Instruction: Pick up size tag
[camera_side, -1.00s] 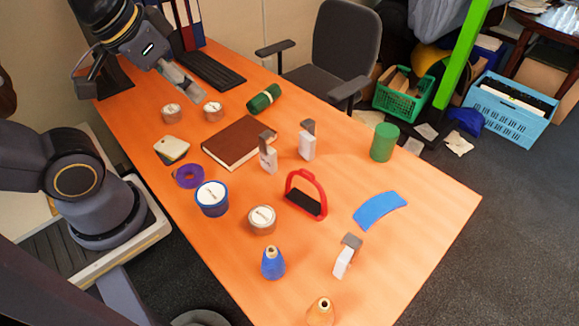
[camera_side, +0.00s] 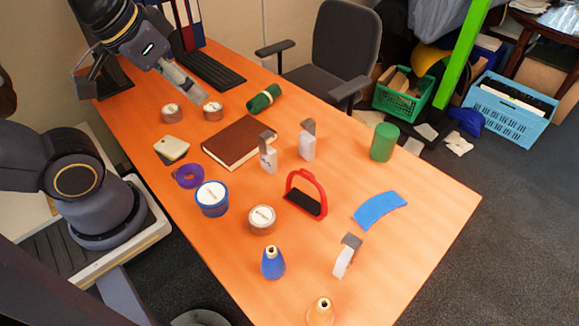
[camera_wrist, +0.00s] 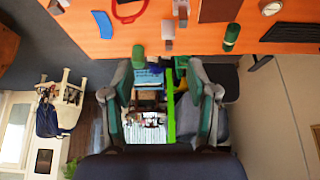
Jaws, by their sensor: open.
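No piece is plainly readable as the size tag. Three small white pieces with grey tops look most like tags: one (camera_side: 268,153) beside the brown book, one (camera_side: 307,141) to its right, and one (camera_side: 345,256) near the front right. Two of them show at the top of the wrist view, one (camera_wrist: 168,31) lower and one (camera_wrist: 181,9) higher. My gripper (camera_side: 200,97) is above the far left of the table, well away from them. In the wrist view my gripper (camera_wrist: 158,105) is open, with nothing between its fingers.
The red-handled brush (camera_side: 305,195), green cylinder (camera_side: 384,142), brown book (camera_side: 238,142), green roll (camera_side: 264,97), blue tub (camera_side: 211,199) and several tins stand around the tags. A blue curved piece (camera_side: 380,210) lies at the right. The table's right corner is clear.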

